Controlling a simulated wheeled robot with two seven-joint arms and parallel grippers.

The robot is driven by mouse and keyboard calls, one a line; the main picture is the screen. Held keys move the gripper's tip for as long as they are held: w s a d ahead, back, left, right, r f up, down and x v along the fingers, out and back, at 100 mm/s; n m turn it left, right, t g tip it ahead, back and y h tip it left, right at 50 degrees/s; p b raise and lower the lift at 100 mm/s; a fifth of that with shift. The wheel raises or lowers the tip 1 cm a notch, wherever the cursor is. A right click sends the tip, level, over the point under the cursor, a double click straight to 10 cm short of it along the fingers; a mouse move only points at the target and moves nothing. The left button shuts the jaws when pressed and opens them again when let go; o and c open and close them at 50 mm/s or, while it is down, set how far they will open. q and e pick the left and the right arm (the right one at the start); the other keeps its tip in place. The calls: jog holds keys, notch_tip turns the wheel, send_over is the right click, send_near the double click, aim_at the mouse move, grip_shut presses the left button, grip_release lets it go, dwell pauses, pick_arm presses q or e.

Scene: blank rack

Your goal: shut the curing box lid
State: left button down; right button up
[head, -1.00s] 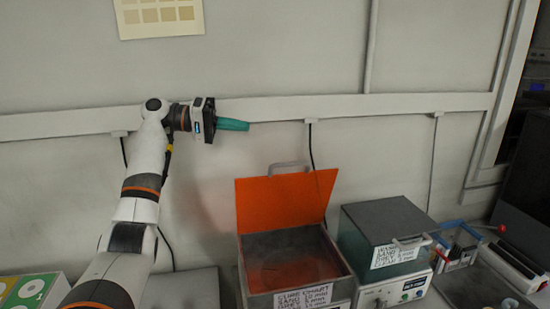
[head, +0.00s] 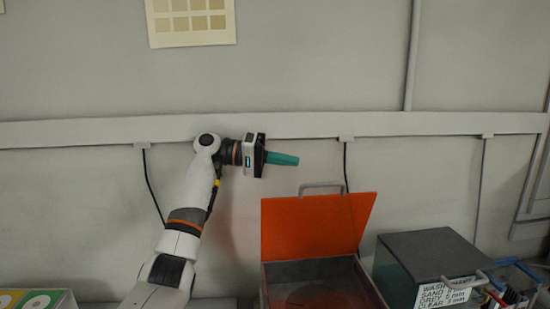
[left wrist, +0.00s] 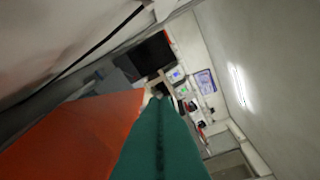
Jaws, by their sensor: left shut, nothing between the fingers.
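The curing box (head: 312,270) stands open at the bottom centre of the head view. Its orange lid (head: 316,226) stands raised at the back, with a grey handle (head: 321,186) on its top edge. My left gripper (head: 296,160) is above and slightly left of the lid handle, apart from it, pointing right. Its teal fingers are together and hold nothing. In the left wrist view the teal fingers (left wrist: 160,140) cover the middle, with the orange lid (left wrist: 75,140) beside them at lower left. My right gripper is not in view.
A blue-handled rack (head: 512,275) is at the far right. A wall rail (head: 400,124) with hanging cables runs behind.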

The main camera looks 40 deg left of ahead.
aim_at(308, 204)
pick_arm(q)
jog(key=d, duration=0.2)
jog(key=d+f+p, duration=0.1)
jog(key=d, duration=0.1)
jog(key=d+f+p, duration=0.1)
jog(key=d, duration=0.1)
jog(key=shift+w+f, duration=0.25)
jog(key=shift+w, duration=0.15)
jog(key=shift+d+f, duration=0.15)
